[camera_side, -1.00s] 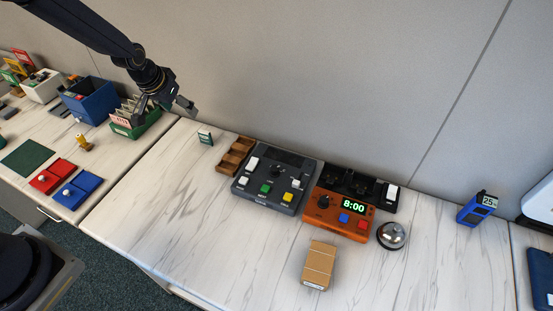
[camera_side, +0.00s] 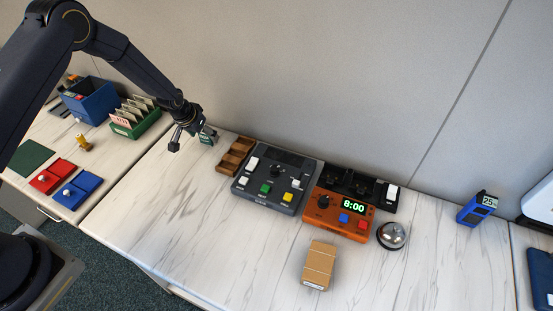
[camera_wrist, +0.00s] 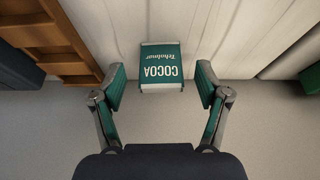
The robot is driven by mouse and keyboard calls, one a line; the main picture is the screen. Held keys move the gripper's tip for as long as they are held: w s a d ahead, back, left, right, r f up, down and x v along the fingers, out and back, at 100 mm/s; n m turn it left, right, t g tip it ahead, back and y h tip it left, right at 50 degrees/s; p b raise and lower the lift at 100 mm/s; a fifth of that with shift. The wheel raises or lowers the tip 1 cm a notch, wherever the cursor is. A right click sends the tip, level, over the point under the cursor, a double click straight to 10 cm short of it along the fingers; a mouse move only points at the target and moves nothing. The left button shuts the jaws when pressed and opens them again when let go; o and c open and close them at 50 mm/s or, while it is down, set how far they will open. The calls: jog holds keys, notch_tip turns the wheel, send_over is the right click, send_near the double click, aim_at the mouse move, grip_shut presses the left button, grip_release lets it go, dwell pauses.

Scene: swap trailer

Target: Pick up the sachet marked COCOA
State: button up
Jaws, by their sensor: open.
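The COCOA sachet (camera_wrist: 160,68) is a small green and white packet. In the wrist view it lies between and a little ahead of the two fingers of my gripper (camera_wrist: 160,86), its lettering upside down. A gap shows on each side of it, so the fingers do not touch it. In the side view my gripper (camera_side: 193,141) is low over the back of the table, right at the sachet (camera_side: 207,137), and partly covers it. The gripper is open and empty.
A wooden rack (camera_side: 235,155) stands close to the right of the sachet, with a grey button panel (camera_side: 272,201) beyond it. A green bin of packets (camera_side: 150,127) is to the left. The wall is close behind. The table front-left is clear.

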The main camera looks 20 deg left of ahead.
jog(key=shift+x, duration=1)
jog(key=shift+c, duration=0.2)
jog(key=c, duration=0.9)
